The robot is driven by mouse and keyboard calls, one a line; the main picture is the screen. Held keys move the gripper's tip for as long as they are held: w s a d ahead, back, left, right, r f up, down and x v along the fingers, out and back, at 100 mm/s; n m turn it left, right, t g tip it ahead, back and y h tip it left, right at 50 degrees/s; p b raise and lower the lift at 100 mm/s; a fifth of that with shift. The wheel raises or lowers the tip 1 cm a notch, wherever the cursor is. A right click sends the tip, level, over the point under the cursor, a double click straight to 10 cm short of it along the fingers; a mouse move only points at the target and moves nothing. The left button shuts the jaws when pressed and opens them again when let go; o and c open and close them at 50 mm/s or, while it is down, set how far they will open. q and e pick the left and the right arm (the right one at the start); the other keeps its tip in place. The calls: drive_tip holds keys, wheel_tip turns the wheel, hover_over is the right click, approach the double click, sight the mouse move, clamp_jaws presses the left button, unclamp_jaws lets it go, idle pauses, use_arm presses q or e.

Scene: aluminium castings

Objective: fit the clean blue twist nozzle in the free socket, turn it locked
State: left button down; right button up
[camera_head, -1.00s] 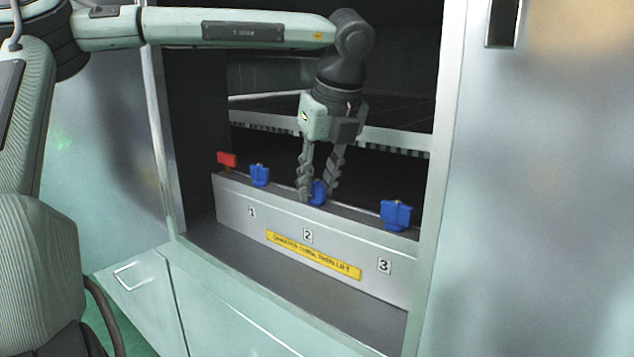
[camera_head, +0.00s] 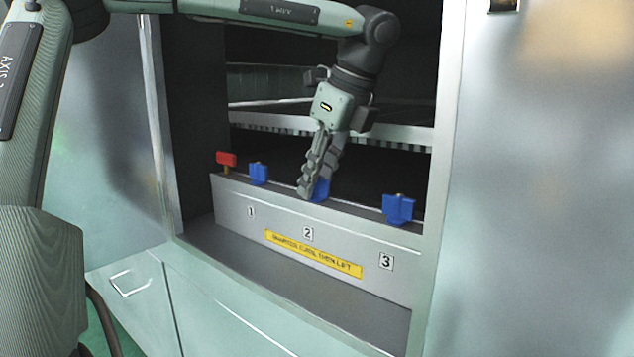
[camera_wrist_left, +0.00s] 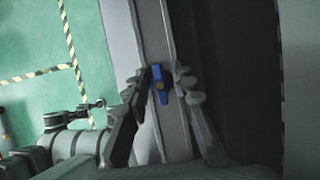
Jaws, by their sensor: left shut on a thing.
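A blue twist nozzle (camera_head: 321,188) sits on the grey rail above the number 2, upright in its place. My left gripper (camera_head: 313,190) is shut on it from above; its fingers hide part of the nozzle. Two other blue nozzles stand on the rail, one above number 1 (camera_head: 259,173) and one above number 3 (camera_head: 398,208). My right gripper is not in view.
The grey rail (camera_head: 240,229) carries a yellow label (camera_head: 313,254). A red piece (camera_head: 226,159) stands at its left end. The rail sits inside a dark cabinet opening with metal posts on both sides. A ribbed crossbar runs behind the gripper.

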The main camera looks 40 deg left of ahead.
use_arm(q)
drive_tip(key=c, duration=1.2)
unclamp_jaws()
